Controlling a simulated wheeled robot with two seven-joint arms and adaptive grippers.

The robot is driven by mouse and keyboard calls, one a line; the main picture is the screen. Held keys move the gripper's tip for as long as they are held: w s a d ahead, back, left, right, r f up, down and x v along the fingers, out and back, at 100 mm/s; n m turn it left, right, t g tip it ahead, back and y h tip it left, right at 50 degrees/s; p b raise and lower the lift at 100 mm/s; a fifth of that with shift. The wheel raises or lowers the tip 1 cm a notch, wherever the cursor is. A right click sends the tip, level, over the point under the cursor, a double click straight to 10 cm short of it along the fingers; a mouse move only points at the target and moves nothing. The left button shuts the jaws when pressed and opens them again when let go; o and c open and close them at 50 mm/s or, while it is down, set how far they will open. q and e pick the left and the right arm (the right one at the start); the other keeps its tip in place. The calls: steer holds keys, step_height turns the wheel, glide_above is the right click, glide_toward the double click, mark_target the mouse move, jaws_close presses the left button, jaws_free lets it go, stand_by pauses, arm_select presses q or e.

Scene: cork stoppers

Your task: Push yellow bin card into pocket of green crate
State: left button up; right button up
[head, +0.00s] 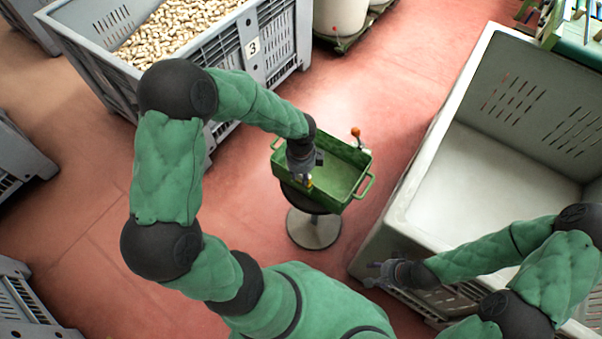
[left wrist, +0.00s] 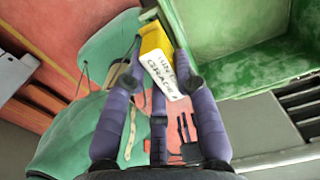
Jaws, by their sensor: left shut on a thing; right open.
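The green crate (head: 340,176) stands on a round stool in the middle of the head view. Its wall (left wrist: 205,45) fills the upper right of the left wrist view. My left gripper (head: 306,178) is at the crate's near left side, shut on the yellow bin card (left wrist: 154,40). The card has a white label with dark writing and sits between the fingers (left wrist: 158,66), its far end close to the crate wall. The card is a small yellow patch (head: 309,183) in the head view. I cannot make out the pocket. My right gripper (head: 374,275) is open and empty, away from the crate.
A large pale bin (head: 425,165) stands at the right, close to my right gripper. A grey bin (head: 262,45) full of corks, marked 3, is behind on the left. A stool (head: 314,230) carries the crate. An orange-topped item (head: 356,132) is at the crate's far edge.

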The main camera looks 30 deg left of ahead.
arm_select(q)
steer(key=shift+f, duration=0.3)
stand_by(1.0)
steer(key=shift+f+b, duration=0.65)
steer(key=shift+f, duration=0.35)
stand_by(0.9)
steer(key=o, duration=1.1)
steer(key=shift+c, duration=0.2)
step_height(320, 180, up, 12)
